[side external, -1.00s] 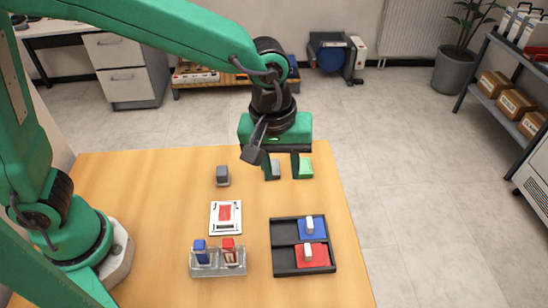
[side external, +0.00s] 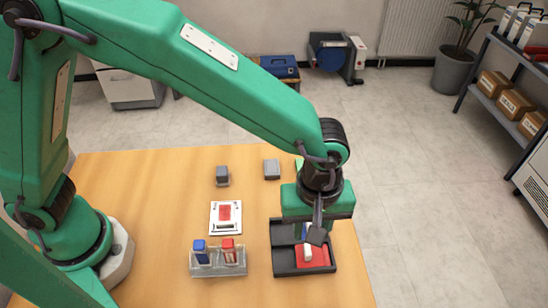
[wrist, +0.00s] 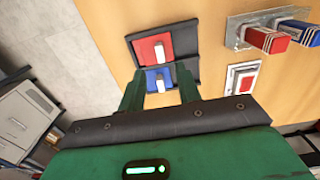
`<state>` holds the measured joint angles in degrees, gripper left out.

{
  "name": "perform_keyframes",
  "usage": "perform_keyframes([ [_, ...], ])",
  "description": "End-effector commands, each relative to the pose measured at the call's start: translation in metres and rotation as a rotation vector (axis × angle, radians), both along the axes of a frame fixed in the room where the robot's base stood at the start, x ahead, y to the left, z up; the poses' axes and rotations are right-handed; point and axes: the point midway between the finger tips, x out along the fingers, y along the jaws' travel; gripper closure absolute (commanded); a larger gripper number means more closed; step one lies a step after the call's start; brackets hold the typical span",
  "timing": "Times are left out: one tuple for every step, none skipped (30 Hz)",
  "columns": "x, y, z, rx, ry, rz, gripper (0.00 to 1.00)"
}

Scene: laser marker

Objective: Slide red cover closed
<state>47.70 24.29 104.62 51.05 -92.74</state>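The black tray (side external: 285,262) holds a red cover (side external: 318,262) with a white handle, in its near slot toward the right. Bare dark floor shows to the left of it. A blue cover sits in the far slot, mostly hidden by my gripper in the side view; it is clear in the wrist view (wrist: 167,77). My gripper (side external: 312,228) is over the tray. In the wrist view my gripper (wrist: 160,82) is open, its fingers apart on either side of the blue cover's handle. The red cover (wrist: 148,45) shows beyond the fingertips. I cannot tell the exact fingertip height.
A clear holder (side external: 220,268) with a blue and a red block stands left of the tray. A white card with a red patch (side external: 226,214) lies behind it. Grey blocks (side external: 222,176) (side external: 272,168) stand farther back. The table front is clear.

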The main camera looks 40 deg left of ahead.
Motion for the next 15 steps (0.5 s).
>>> perform_keyframes([
  [0.000,0.001,-0.006,0.002,0.002,0.000,0.66],
  [0.000,0.001,-0.010,0.002,0.002,0.000,0.66],
  [-0.001,0.001,-0.014,0.004,0.004,0.000,0.66],
  [-0.001,0.001,-0.018,0.004,0.004,0.000,0.66],
  [-0.001,0.001,-0.022,0.003,0.003,0.000,0.66],
  [-0.001,0.001,-0.027,0.004,0.004,0.000,0.66],
  [-0.001,0.001,-0.031,0.004,0.004,0.000,0.66],
  [-0.001,0.001,-0.034,0.003,0.003,0.000,0.66],
  [-0.001,0.001,-0.039,0.003,0.003,0.000,0.66],
  [-0.001,0.001,-0.043,0.003,0.003,0.000,0.66],
  [0.000,0.001,-0.046,0.002,0.002,-0.001,0.66],
  [0.000,0.001,-0.050,0.002,0.002,-0.001,0.66],
  [0.000,0.001,-0.053,0.002,0.002,-0.001,0.66],
  [0.000,0.001,-0.055,0.002,0.002,-0.001,0.66],
  [0.000,0.001,-0.058,0.001,0.001,-0.001,0.66],
])
